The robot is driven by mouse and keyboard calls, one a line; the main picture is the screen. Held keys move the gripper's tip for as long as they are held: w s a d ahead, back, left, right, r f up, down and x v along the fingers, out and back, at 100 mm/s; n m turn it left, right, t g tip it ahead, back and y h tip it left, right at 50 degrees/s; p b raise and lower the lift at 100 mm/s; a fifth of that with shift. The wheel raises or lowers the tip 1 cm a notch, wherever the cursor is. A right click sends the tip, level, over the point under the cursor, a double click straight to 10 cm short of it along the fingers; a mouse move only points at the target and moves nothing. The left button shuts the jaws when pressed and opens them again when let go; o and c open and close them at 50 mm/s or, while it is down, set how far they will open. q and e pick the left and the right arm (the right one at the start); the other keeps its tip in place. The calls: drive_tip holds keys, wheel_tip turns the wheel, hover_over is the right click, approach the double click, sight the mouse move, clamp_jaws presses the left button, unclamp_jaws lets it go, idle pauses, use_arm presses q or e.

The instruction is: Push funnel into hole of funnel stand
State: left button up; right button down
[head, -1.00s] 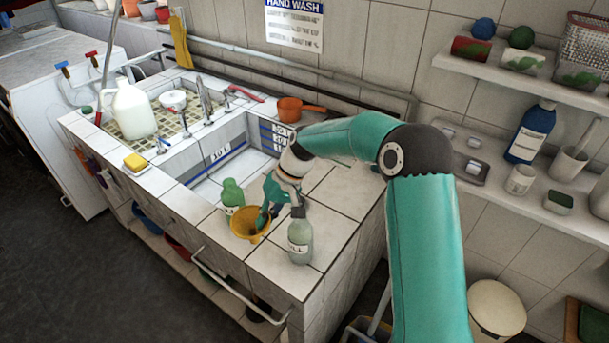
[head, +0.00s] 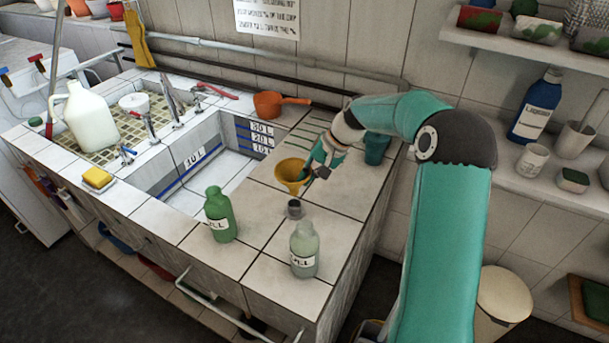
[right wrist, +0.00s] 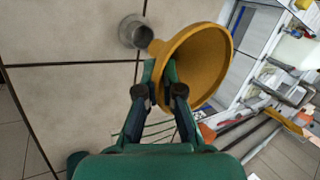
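The yellow funnel (head: 288,171) is held by my right gripper (head: 310,178) just behind and above the small grey funnel stand (head: 294,209) on the tiled counter. My left gripper is not in view.
A green bottle (head: 219,214) and a clear bottle (head: 304,251) stand on the counter near the stand. The sink basin (head: 205,160) opens to the left. An orange dipper (head: 268,103) lies behind, and a teal cup (head: 376,149) stands beside my right arm.

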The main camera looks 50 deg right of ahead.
drive_tip(key=shift+f+m, duration=0.1)
drive_tip(key=shift+m, duration=0.2)
drive_tip(key=shift+f+b, duration=2.65)
drive_tip(key=shift+f, duration=0.7)
drive_tip(key=shift+a, duration=0.1)
drive_tip(key=c, duration=1.2)
unclamp_jaws()
drive_tip(key=shift+c, duration=0.2)
drive_tip(key=v, duration=1.2)
